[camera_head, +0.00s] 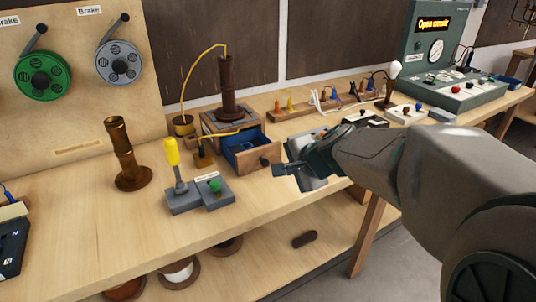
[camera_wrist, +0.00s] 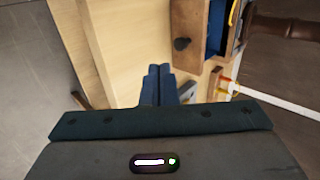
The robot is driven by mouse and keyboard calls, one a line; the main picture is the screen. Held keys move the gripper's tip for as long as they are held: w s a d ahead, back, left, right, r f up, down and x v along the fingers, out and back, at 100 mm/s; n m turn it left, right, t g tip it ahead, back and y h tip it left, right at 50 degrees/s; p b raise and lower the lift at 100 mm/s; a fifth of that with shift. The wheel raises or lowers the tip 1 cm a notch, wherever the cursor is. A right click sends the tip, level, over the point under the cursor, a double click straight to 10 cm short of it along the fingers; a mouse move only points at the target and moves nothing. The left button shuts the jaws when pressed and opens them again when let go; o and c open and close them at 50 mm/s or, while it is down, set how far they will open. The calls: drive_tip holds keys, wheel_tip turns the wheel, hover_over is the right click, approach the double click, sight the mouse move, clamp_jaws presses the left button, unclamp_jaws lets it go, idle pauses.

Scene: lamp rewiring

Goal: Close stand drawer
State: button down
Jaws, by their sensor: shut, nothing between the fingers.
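The stand (camera_head: 215,122) is a small wooden box carrying a dark turned lamp post (camera_head: 228,85). Its drawer (camera_head: 243,142), blue inside, is pulled out toward the front right. The drawer front has a dark round knob (camera_head: 265,161). In the wrist view the wooden drawer front (camera_wrist: 196,62) and its knob (camera_wrist: 181,44) show above and right of the fingers. My gripper (camera_head: 277,169) is shut and empty, just in front of and right of the knob. In the wrist view the closed blue fingertips (camera_wrist: 158,70) appear apart from the drawer front.
A switch box with a yellow-handled lever (camera_head: 177,170) and a green button (camera_head: 215,186) stands left of the drawer. A dark wooden post (camera_head: 127,155) stands farther left. A rack of small tools (camera_head: 325,100) and a green tester (camera_head: 440,85) are behind. The table's front edge is close.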

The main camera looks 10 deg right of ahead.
sight(266, 166)
drive_tip(key=b+x, duration=0.1)
drive_tip(key=x, duration=0.1)
drive_tip(key=d+x, duration=0.1)
drive_tip(key=x, duration=0.2)
drive_tip(key=b+x, duration=0.1)
drive_tip(key=x, duration=0.2)
drive_tip(key=shift+w+d+f+b, duration=0.2)
drive_tip(key=shift+w+f+b, duration=0.05)
drive_tip(key=shift+f+b, duration=0.1)
drive_tip(key=shift+w+a+r+p, duration=0.15)
drive_tip(key=shift+w+a+p, duration=0.1)
drive_tip(key=shift+w, duration=0.3)
drive_tip(key=shift+w+a+r+p, duration=0.1)
drive_tip(key=shift+w+a+p, duration=0.1)
drive_tip(key=shift+w, duration=0.35)
drive_tip(key=shift+w+a, duration=0.2)
drive_tip(key=shift+w, duration=0.6)
